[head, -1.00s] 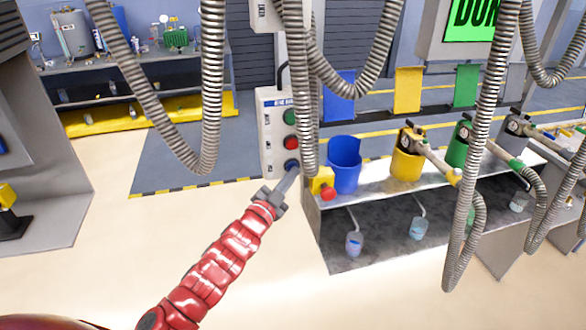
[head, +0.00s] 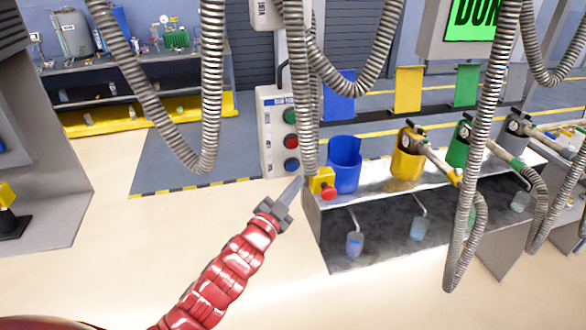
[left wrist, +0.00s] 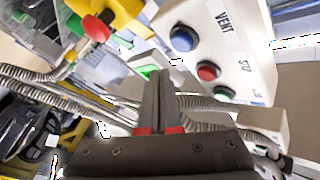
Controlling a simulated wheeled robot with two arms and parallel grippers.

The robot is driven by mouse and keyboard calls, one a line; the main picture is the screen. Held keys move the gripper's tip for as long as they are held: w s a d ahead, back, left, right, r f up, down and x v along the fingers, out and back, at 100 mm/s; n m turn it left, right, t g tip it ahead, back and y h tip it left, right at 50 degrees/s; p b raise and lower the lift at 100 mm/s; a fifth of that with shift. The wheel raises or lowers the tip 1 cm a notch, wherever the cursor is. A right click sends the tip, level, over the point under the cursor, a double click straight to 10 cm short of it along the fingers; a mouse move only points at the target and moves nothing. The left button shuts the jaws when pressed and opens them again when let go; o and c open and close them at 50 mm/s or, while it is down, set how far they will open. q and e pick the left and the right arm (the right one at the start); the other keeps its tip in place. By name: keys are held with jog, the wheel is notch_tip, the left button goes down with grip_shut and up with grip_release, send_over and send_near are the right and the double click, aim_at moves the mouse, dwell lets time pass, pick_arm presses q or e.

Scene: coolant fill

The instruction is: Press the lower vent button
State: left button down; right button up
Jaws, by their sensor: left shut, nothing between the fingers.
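A white control box (head: 268,142) stands left of the bench, with a green button (head: 289,115), a red button (head: 290,142) and a blue button (head: 291,165) from top to bottom. In the left wrist view the blue button (left wrist: 184,38) sits beside the word VENT. The red (left wrist: 208,71) and green (left wrist: 224,93) ones follow along the box. My left gripper (head: 299,181) is shut and empty, its tip just below the blue button in the head view and apart from it. The closed fingers (left wrist: 161,75) also show in the left wrist view. My right gripper is not in view.
A yellow block with a red mushroom button (head: 328,193) is close to the right of my left gripper. Blue (head: 344,165) and yellow (head: 407,158) containers stand on the metal bench. Grey corrugated hoses (head: 307,100) hang before the box. The floor to the left is clear.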

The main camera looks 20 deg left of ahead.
pick_arm(q)
jog(key=shift+s+d, duration=0.65)
jog(key=shift+s, duration=0.35)
